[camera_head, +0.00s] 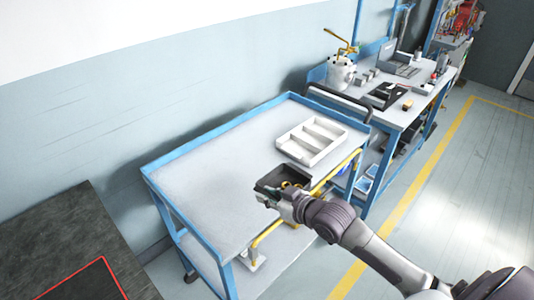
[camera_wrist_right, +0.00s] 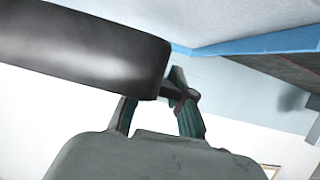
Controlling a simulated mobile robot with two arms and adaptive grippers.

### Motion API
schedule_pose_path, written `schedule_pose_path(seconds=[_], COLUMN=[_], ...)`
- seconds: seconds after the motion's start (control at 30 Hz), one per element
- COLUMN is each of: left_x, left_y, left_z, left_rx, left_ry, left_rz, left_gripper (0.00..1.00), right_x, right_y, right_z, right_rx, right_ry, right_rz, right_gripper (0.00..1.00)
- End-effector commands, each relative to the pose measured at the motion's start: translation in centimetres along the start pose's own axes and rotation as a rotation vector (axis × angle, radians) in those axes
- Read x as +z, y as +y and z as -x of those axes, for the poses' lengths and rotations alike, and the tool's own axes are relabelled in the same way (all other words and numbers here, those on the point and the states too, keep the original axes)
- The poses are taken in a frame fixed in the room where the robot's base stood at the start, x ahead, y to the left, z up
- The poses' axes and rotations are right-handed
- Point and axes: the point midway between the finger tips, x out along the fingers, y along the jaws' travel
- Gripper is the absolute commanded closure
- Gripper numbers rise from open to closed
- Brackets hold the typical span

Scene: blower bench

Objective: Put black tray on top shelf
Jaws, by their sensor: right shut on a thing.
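My right gripper (camera_head: 277,197) is shut on the tray's near side. I cannot tell whether the tray touches the shelf or hangs just above it. In the right wrist view the tray (camera_wrist_right: 85,45) fills the upper left as a large dark shape. The right gripper (camera_wrist_right: 165,100) shows at its edge there. My left gripper is not in view.
A white divided tray (camera_head: 311,141) stands on the right part of the shelf. The left part is clear. A blue rim (camera_head: 215,132) runs along the back. A workbench (camera_head: 402,112) with tools stands beyond, and a dark table (camera_head: 60,240) is at lower left.

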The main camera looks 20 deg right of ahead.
Motion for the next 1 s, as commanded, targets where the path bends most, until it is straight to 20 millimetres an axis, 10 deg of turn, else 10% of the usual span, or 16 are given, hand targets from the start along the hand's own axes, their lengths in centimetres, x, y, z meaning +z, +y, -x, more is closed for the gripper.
schedule_pose_path(seconds=[0.27, 1.0], left_x=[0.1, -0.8], left_y=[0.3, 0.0], left_z=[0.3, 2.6], left_rx=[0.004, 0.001], left_ry=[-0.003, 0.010], left_rz=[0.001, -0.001], left_gripper=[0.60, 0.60], right_x=[-2.1, 0.9], right_y=[3.3, -4.2], right_z=[-1.0, -11.7], right_rx=[0.003, 0.003], right_ry=[0.002, -0.001], right_rz=[-0.003, -0.002], right_gripper=[1.00, 1.00])
